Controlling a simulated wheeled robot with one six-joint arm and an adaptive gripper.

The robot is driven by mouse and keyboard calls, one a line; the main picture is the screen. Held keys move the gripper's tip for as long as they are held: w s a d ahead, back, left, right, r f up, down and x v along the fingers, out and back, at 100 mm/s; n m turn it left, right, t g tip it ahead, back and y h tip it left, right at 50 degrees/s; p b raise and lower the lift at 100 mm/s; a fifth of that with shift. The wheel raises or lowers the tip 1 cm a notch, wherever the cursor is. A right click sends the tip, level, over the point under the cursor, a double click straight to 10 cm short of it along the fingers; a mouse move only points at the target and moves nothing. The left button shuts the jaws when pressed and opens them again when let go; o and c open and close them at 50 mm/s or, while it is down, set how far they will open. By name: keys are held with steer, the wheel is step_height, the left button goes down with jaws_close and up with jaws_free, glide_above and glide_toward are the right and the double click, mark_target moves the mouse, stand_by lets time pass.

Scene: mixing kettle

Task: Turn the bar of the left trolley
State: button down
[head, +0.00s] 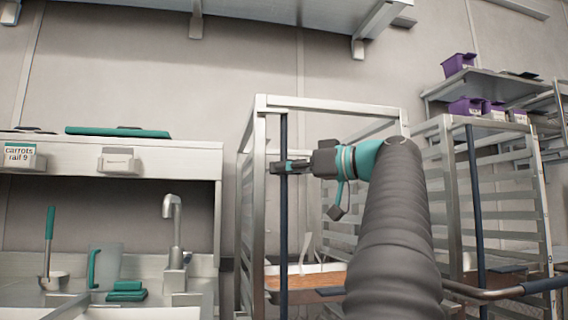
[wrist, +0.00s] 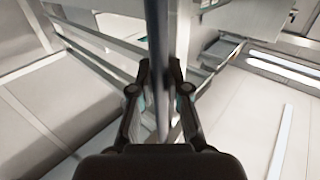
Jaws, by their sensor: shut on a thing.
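The left trolley (head: 258,180) is a metal rack with open sides and rails, standing in the middle of the head view. Its bar (head: 283,225) is a dark upright rod at the front, near the left post. My gripper (head: 284,167) is shut on the upper part of the bar, coming from the right. In the wrist view the bar (wrist: 158,60) runs down between the two fingers of my gripper (wrist: 161,105). The fingers hide part of the bar, and my arm hides the right part of the trolley.
A second trolley (head: 450,180) with its own dark bar (head: 477,210) stands at the right. A sink counter with a tap (head: 173,235) and a jug (head: 105,268) is at the left. A tray (head: 310,280) sits low in the left trolley. Purple bins (head: 465,107) stand on right shelves.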

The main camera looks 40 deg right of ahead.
steer(key=shift+f, duration=0.1)
stand_by(0.3)
steer(key=c, duration=1.1)
jaws_free()
steer(key=shift+w, duration=0.1)
steer(key=shift+c, duration=0.2)
steer(key=v, duration=1.2)
